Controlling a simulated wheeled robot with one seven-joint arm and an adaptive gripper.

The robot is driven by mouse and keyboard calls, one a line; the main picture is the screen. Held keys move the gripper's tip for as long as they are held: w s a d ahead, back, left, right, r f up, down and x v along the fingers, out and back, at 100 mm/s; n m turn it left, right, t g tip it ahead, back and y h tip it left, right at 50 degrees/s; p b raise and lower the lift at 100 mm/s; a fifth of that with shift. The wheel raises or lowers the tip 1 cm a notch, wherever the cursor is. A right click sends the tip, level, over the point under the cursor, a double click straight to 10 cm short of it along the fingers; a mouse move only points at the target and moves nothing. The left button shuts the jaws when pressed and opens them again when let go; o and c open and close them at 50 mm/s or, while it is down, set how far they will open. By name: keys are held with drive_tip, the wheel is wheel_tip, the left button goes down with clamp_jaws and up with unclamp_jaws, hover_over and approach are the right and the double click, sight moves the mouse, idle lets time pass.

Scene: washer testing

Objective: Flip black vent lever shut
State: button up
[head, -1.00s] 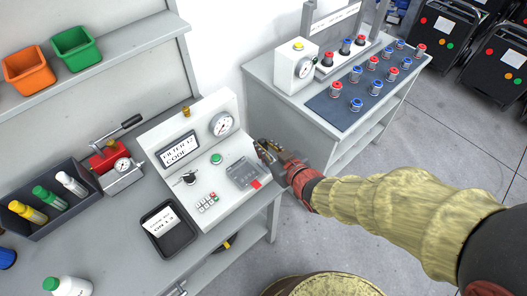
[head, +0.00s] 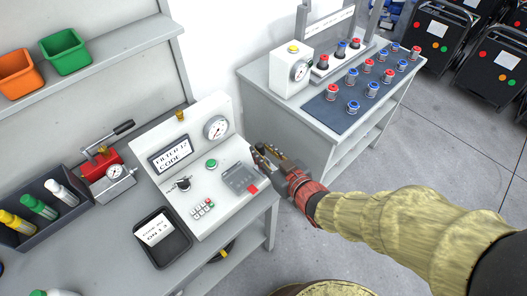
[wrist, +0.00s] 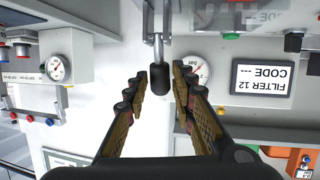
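The black lever knob (wrist: 160,80) hangs on a metal rod in the wrist view, at the top middle. The fingers are apart. In the head view my gripper (head: 263,157) is at the right side of the white test console (head: 207,119), and the lever cannot be made out there. The console's screen (wrist: 263,79) reads FILTER 12 CODE, upside down in the wrist view.
A black tray (head: 174,251) with a label card lies left of the console's front. A red hand press (head: 100,163) and a bottle rack (head: 75,207) stand further left. A second bench with a blue mat (head: 338,113) of fittings stands behind my gripper.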

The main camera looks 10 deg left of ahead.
drive_tip(key=shift+o, duration=1.2)
drive_tip(key=shift+r, duration=0.1)
drive_tip(key=v, duration=1.2)
drive_tip(key=shift+a, duration=0.1)
